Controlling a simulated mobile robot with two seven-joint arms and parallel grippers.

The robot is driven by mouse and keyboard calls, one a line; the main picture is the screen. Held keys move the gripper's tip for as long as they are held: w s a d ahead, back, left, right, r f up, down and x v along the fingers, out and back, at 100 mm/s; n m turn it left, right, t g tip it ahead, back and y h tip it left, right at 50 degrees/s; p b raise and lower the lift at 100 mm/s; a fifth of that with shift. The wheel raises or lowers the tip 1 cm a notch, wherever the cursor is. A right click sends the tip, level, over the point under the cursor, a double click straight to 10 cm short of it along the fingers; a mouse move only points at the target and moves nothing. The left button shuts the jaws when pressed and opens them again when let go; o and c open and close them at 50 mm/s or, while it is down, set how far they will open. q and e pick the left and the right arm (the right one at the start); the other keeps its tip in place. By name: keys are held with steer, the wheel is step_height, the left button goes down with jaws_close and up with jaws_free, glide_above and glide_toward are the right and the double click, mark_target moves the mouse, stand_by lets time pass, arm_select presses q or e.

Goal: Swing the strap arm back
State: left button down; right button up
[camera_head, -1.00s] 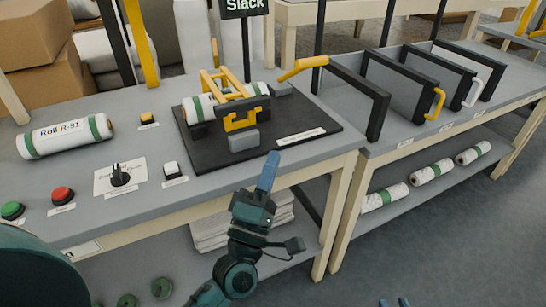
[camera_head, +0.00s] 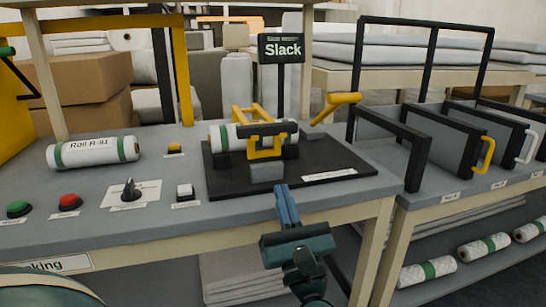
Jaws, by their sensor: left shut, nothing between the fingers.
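A strapping station on a black base plate (camera_head: 225,185) stands on the grey bench. A white roll with green bands (camera_head: 223,137) lies in its cradle, partly hidden by a yellow frame (camera_head: 265,148). A yellow lever handle (camera_head: 336,107) sticks up at the station's right; whether it joins the frame is unclear. The frame looks closed over the roll. My left gripper (camera_head: 287,205) is shut and empty, in front of the bench's front edge, below the station and apart from it. My right gripper is out of view.
A "Slack" sign (camera_head: 282,48) stands behind the station. A red button (camera_head: 69,202), a green button (camera_head: 19,208), a black knob (camera_head: 130,190) and Roll R-91 (camera_head: 93,152) are to the left. Black-framed panels (camera_head: 440,135) stand at right.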

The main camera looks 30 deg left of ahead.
arm_select(q)
steer(key=x, duration=1)
steer(key=shift+p, duration=0.3)
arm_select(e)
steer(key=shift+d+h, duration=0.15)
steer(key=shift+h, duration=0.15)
arm_select(q)
steer(key=shift+r, duration=0.1)
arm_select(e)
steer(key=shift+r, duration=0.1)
